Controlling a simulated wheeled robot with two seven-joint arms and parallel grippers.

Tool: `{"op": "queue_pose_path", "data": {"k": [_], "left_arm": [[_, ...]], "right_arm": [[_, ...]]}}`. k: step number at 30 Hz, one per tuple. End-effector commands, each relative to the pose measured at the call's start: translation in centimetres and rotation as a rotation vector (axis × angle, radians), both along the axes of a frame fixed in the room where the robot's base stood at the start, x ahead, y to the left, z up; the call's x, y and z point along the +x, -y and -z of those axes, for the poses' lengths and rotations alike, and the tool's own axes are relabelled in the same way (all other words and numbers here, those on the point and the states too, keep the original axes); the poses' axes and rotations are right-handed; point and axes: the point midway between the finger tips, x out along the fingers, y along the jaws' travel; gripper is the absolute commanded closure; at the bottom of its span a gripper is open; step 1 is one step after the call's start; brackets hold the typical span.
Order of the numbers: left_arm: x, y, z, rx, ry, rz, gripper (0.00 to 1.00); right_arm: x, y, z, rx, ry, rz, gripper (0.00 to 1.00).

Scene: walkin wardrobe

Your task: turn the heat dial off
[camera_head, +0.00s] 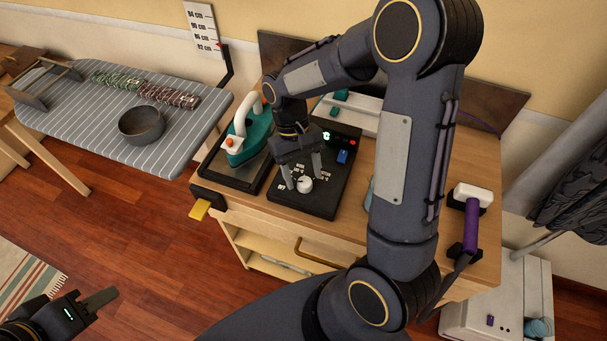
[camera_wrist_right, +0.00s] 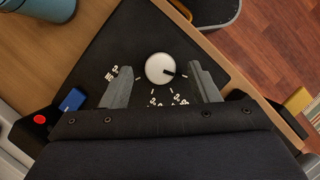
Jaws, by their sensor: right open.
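The heat dial (camera_head: 304,185) is a round white knob on a black control panel (camera_head: 322,205) with white printed labels around it. In the right wrist view the dial (camera_wrist_right: 158,66) shows a dark pointer mark toward its right side. An OFF label (camera_head: 281,188) is printed left of the dial in the head view. My right gripper (camera_head: 303,177) is open above the panel, with its fingers on either side of the dial; I cannot tell whether they touch it. My left gripper (camera_head: 104,298) is low at the left, away from the panel, and partly cut off.
A teal iron (camera_head: 250,140) stands on a dark tray left of the panel. The panel has a blue switch (camera_head: 343,157) and a red light (camera_head: 353,142). A striped ironing board (camera_head: 75,120) holds a grey bowl (camera_head: 141,125). A purple-handled tool (camera_head: 471,225) is at the right.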

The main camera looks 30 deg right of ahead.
Motion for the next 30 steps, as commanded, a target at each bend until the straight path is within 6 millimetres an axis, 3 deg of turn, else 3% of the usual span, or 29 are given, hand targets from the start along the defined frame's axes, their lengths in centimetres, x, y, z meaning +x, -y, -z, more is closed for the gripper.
{"op": "queue_pose_path", "data": {"k": [6, 12, 30], "left_arm": [[0.0, 0.0, 0.3, 0.0, 0.0, 0.0, 0.64], [0.0, 0.0, 0.3, 0.0, 0.0, 0.0, 0.64], [0.0, 0.0, 0.3, 0.0, 0.0, 0.0, 0.64]], "right_arm": [[1.6, 0.1, -3.5, 0.001, 0.006, 0.0, 0.45], [2.4, 0.1, -5.7, 0.001, 0.004, -0.001, 0.45], [2.5, 0.2, -6.2, 0.002, 0.002, 0.0, 0.45]]}}
